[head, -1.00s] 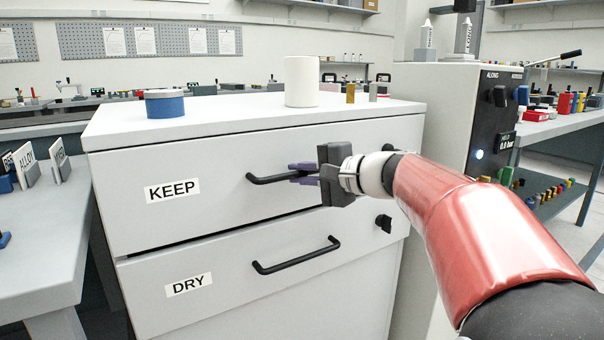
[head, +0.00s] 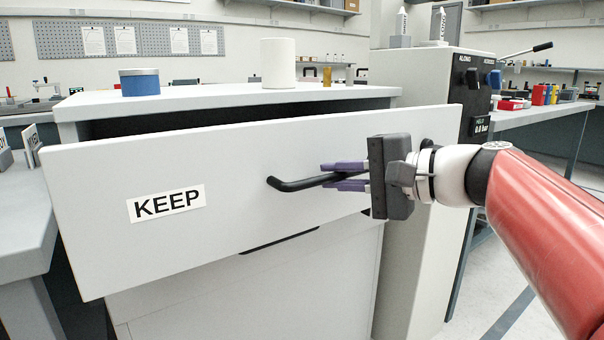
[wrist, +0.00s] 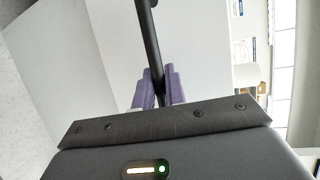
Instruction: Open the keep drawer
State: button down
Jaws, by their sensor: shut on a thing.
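The keep drawer (head: 150,240) is a wide white front with a KEEP label, standing out from its white cabinet (head: 235,100). A dark gap shows behind its top edge. Its black bar handle (head: 297,184) sits right of the label. My gripper (head: 345,176) has its purple fingers closed on the right part of the handle. In the wrist view the handle (wrist: 148,40) runs down between the purple fingers (wrist: 158,88). The inside of the drawer is hidden behind its front.
A machine with a dark control panel (head: 475,100) stands close on the right. A grey table (head: 25,215) is close on the left.

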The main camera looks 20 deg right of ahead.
jog(key=s+d, duration=0.3)
jog(key=s, duration=0.6)
jog(key=shift+b, duration=0.3)
jog(key=c, duration=1.5)
grip_release()
jog(key=shift+o, duration=0.2)
jog(key=v, duration=0.7)
jog(key=shift+s+d+p, duration=0.2)
jog(key=shift+s+p, duration=0.05)
jog(key=shift+p, duration=0.1)
